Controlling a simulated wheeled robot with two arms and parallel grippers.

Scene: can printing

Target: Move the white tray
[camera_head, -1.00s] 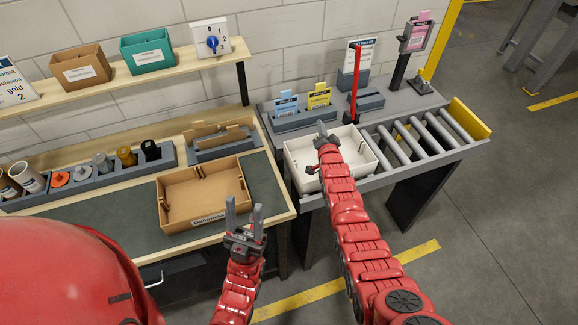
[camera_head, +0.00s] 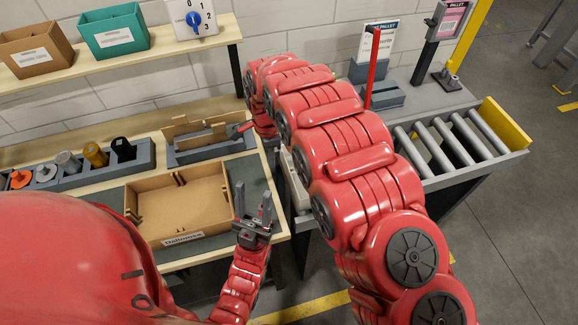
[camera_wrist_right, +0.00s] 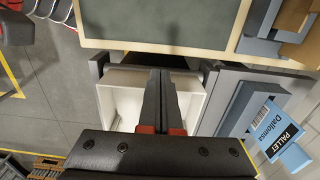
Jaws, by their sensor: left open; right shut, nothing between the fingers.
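The white tray (camera_wrist_right: 122,88) lies below my right gripper in the right wrist view, empty where it shows. In the head view only a strip of the tray (camera_head: 296,183) shows at the left of my right arm, which hides the rest. My right gripper (camera_wrist_right: 163,75) is shut and empty, its fingers over the tray in the picture; whether they touch it I cannot tell. In the head view my right gripper is mostly hidden behind its own arm. My left gripper (camera_head: 253,205) is open and empty, in front of the workbench edge, left of the tray.
A cardboard box (camera_head: 183,202) sits on the workbench beside my left gripper. Gray roller conveyor (camera_head: 450,140) lies right of my right arm. A red post (camera_head: 372,65) stands behind the arm. Blue pallet card (camera_wrist_right: 275,135) is in a holder beside the tray.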

